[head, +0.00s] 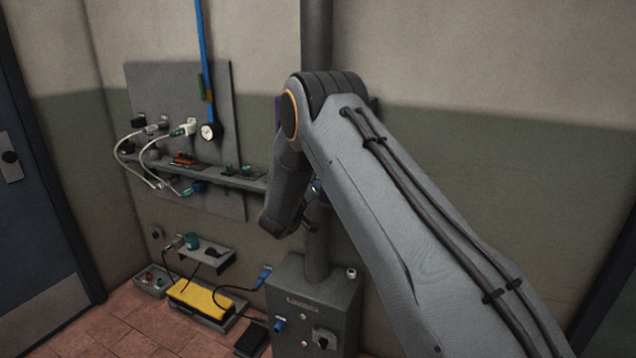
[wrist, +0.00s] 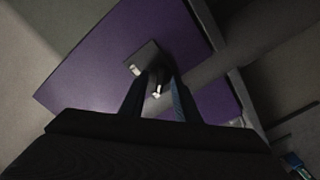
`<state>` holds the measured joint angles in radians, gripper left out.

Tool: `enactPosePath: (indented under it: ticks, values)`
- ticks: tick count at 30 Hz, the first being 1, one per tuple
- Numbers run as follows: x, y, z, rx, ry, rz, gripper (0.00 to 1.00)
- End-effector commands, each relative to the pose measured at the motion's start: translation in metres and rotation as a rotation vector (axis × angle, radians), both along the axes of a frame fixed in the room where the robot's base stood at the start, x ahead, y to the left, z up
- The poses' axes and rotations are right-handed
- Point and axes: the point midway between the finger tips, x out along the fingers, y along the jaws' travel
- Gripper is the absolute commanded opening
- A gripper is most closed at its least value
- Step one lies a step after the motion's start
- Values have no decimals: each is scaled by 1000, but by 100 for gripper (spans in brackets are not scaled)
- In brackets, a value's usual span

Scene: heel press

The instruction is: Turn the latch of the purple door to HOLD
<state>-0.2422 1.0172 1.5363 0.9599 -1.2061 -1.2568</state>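The purple door (wrist: 95,65) fills much of the wrist view as a flat tilted panel. A dark latch (wrist: 147,54) with small pale parts sits near its middle. My gripper (wrist: 158,78) points at the latch, its two fingers apart. A pale piece shows between the fingers; I cannot tell whether they touch it. The latch's marks, including HOLD, cannot be read. In the head view only a thin purple sliver (head: 278,108) shows beside my arm, which hides the latch and most of my gripper.
A grey wall panel (head: 218,80) with plugs, white cables and a shelf (head: 235,180) stands left of my arm. A grey box (head: 287,305) with switches stands below, near a yellow block (head: 199,297). A grey vertical pipe (head: 317,40) runs behind my arm.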

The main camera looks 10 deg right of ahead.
Motion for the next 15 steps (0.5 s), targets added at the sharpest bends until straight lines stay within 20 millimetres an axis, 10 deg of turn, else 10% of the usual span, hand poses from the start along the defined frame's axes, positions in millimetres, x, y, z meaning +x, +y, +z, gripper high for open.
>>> enactPosePath:
  ticks: [8, 15]
  values:
    - [1, -1, 0, 0, 1, 1, 27]
    - [1, 0, 0, 0, 1, 1, 0]
